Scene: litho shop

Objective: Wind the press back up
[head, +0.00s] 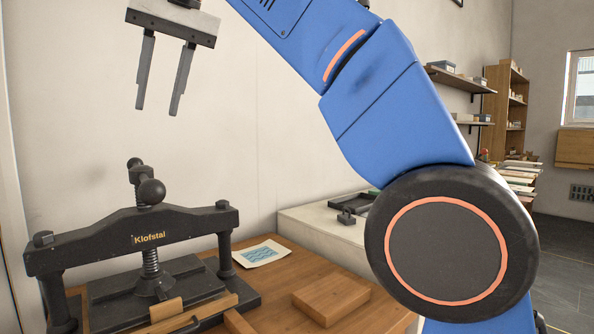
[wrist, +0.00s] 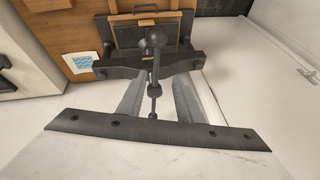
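The black press (head: 190,222), lettered "Klofstal" on its crossbeam, stands on a wooden table at the lower left of the head view. Its upright screw passes through the crossbeam. A bar with ball ends tops the screw; the near ball (head: 152,191) is the larger in view. Below the beam the screw meets a dark platen (head: 110,290); its exact height is hard to judge. My gripper (head: 157,112) is open and empty above the press, fingers pointing down, apart from the handle.
A print with blue waves (head: 262,253) lies right of the press, and a wooden block (head: 331,298) lies at the front. A pale counter (head: 312,222) with a dark tray (head: 352,203) stands behind. The wall is close behind the press. My arm hides part of the right side.

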